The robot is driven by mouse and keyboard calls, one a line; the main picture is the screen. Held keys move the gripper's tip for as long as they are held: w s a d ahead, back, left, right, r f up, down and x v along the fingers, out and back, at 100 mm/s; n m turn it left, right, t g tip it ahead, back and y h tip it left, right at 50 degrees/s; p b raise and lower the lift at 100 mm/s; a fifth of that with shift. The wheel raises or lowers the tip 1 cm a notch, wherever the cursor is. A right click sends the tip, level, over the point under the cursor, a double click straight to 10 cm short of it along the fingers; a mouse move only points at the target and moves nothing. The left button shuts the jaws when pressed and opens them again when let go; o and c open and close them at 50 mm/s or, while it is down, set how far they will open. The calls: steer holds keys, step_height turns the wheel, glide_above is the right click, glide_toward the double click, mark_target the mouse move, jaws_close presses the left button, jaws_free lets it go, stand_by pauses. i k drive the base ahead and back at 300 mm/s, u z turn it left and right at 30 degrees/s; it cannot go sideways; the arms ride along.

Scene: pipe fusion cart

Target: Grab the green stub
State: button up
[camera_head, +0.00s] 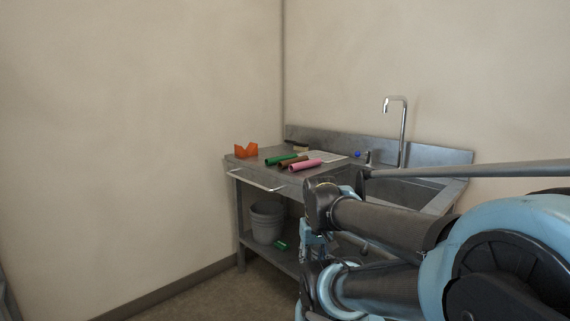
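A green pipe stub (280,159) lies on the left part of the metal sink table, behind a brown stub (293,161) and a pink stub (305,165). The three lie side by side, roughly parallel. My arm fills the lower right of the view, and its links stand in front of the table's right part, apart from the stubs in the picture. I cannot make out my gripper's fingers. Nothing covers the green stub except where the brown one lies close in front.
The sink table (240,163) has a front rail (258,184), a basin and a tall tap (403,125). An orange bracket (246,150) stands left of the stubs. A grey bucket (267,222) and a small green object (280,245) are on the lower shelf. The floor at left is clear.

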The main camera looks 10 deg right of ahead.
mark_target(273, 160)
steer(key=z, duration=0.05)
steer(key=i, duration=1)
steer(key=u, duration=0.05)
